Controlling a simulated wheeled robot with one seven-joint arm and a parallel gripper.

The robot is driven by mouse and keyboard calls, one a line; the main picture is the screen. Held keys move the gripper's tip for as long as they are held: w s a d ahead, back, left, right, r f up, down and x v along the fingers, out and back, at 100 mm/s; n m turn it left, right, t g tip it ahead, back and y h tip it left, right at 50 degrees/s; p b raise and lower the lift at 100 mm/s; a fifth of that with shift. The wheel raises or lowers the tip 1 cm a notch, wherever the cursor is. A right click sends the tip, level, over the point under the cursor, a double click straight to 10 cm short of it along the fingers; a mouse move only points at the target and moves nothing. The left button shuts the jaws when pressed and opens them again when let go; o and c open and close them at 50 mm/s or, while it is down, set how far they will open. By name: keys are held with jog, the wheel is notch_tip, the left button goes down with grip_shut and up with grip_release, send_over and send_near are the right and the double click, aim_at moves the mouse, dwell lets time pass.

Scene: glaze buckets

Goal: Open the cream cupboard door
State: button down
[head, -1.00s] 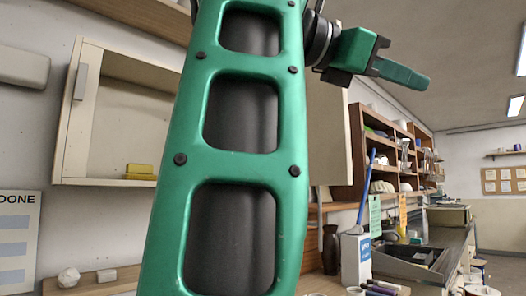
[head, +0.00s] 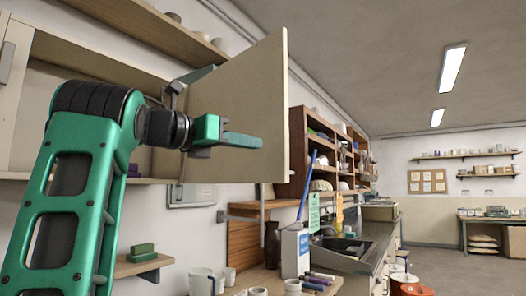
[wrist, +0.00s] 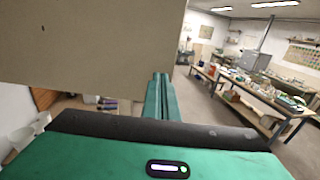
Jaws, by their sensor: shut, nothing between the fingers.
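The cream cupboard door (head: 245,95) stands swung out from the wall cupboard (head: 80,58) at upper left in the head view. Its broad face is turned toward the cupboard opening and my arm. My gripper (head: 250,140) is shut and empty, in front of the lower part of this face. I cannot tell whether it touches the door. In the wrist view the door (wrist: 85,45) fills the upper left, and the shut fingers (wrist: 161,88) point forward beside its lower right edge. No handle shows on the visible face.
Another pale door (head: 14,85) stands at the cupboard's far left. A wooden shelf (head: 150,20) runs above. Below are a small shelf with a green block (head: 143,250), and a bench with cups (head: 205,283) and a white box (head: 294,254). The room to the right is open.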

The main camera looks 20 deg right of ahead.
aim_at(276, 147)
jog(key=x, duration=0.5)
jog(key=shift+d, duration=0.2)
